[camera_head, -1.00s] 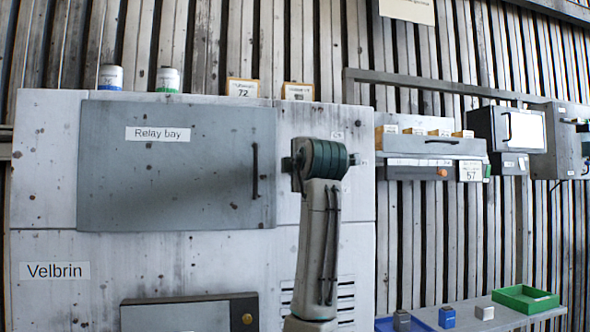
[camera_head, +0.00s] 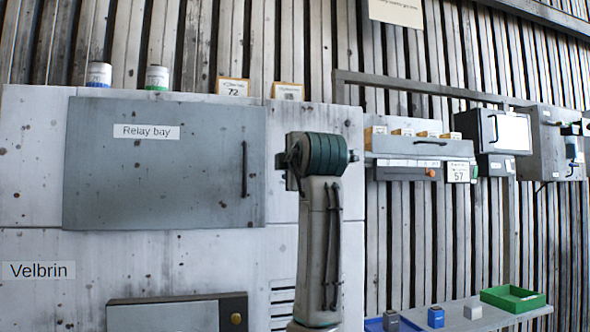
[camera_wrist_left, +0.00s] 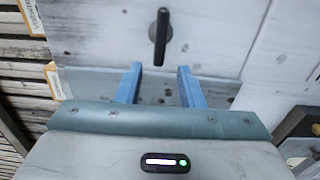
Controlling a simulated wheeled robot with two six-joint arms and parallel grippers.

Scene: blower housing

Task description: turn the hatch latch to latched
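The hatch (camera_head: 180,185) is a grey door labelled "Relay bay" with a dark vertical handle, and looks closed on the pale cabinet. The latch (camera_wrist_left: 160,40) is a dark lever on the pale panel beside the hatch edge in the left wrist view. In the head view my arm hides it. My left gripper (camera_wrist_left: 161,85) has two blue fingers spread apart with nothing between them. The lever shows just beyond the fingertips, roughly in line with the gap; I see no contact. In the head view the gripper is hidden behind its own wrist. My right gripper is in neither view.
Two small jars (camera_head: 157,78) and two framed cards (camera_head: 233,87) stand on the cabinet top. A dark box (camera_head: 177,314) projects below the hatch. At right are wall-mounted boxes (camera_head: 418,147) and a low shelf with a green tray (camera_head: 513,298).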

